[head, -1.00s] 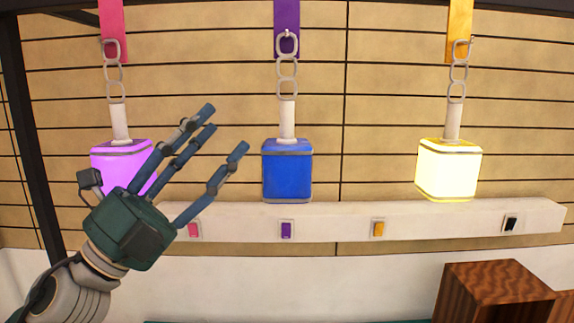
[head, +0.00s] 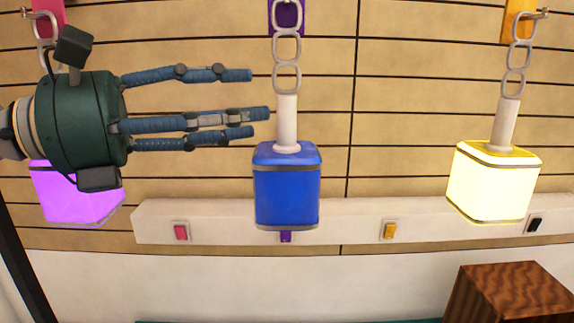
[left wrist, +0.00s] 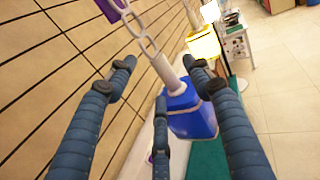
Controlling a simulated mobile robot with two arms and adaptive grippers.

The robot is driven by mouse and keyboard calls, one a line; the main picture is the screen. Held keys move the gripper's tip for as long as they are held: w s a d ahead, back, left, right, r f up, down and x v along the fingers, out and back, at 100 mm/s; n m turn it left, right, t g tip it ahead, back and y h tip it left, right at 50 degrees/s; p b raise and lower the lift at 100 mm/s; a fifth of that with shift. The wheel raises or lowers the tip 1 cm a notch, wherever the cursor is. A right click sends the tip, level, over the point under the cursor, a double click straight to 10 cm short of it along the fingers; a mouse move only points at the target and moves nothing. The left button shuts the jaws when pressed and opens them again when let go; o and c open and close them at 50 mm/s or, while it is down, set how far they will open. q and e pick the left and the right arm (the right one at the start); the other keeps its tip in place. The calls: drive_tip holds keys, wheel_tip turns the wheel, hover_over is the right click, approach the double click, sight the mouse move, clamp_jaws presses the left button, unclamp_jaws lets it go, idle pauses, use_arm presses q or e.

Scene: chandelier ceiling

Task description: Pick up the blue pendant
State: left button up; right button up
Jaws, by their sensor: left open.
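The blue pendant (head: 287,192) hangs in the middle of the head view, a blue cube under a white stem (head: 287,122) and a chain (head: 287,47) from a purple plate. My left gripper (head: 255,105) is open, its blue fingers pointing right at the height of the stem. The fingertips are just left of the stem in the picture; I see no contact. In the left wrist view the blue pendant (left wrist: 187,108) and its stem (left wrist: 166,72) show beyond and between the spread fingers. My right gripper is not in view.
A lit purple pendant (head: 75,195) hangs partly behind my left gripper. A lit yellow pendant (head: 494,180) hangs at the right. A white ledge (head: 340,220) with coloured switches runs along the slatted wall. A wooden box (head: 510,292) stands at lower right.

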sight(282, 105)
use_arm(q)
drive_tip(key=p+x, duration=0.1)
drive_tip(key=x, duration=0.1)
drive_tip(key=p+x, duration=0.1)
drive_tip(key=x, duration=0.1)
drive_tip(key=p+x, duration=0.2)
drive_tip(key=shift+w+a, duration=0.1)
drive_tip(key=shift+w, duration=0.2)
drive_tip(key=shift+d+f, duration=0.15)
drive_tip(key=shift+d, duration=0.15)
drive_tip(key=shift+w+d, duration=0.1)
drive_tip(key=shift+w, duration=0.05)
drive_tip(key=shift+f, duration=0.1)
drive_tip(key=shift+c, duration=0.7)
drive_tip(key=shift+a, duration=0.2)
drive_tip(key=c, duration=0.4)
clamp_jaws()
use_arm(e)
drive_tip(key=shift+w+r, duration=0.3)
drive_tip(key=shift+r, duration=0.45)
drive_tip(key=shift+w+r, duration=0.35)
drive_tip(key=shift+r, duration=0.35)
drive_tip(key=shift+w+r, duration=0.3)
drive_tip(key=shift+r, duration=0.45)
